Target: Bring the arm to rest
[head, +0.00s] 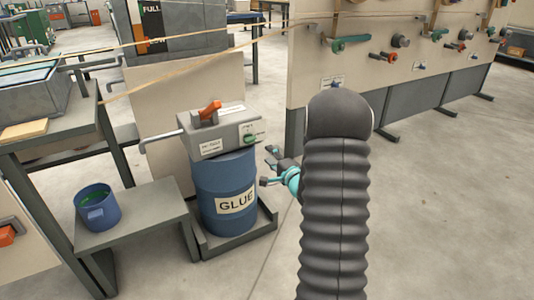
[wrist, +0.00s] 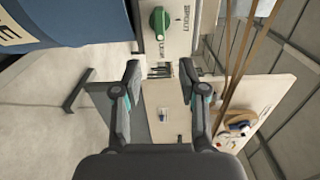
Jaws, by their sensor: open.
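My gripper (head: 271,167) is open and empty. In the head view it is just right of the blue glue drum (head: 228,186), partly behind my own dark ribbed arm. In the wrist view my gripper (wrist: 161,82) shows two dark fingers apart with nothing between them. A green knob (wrist: 159,20) on the pump box is ahead of the fingers at the top of that view, apart from them. The same green knob (head: 249,139) is on the front of the grey pump box (head: 218,131) in the head view. The box has an orange lever (head: 210,109) on top.
A low bench (head: 140,226) holds a blue bucket (head: 96,207) with green contents left of the drum. A pale panel (head: 300,68) with coloured handles stands behind on the right. Tan strips run overhead. Floor at right (head: 440,200) is clear.

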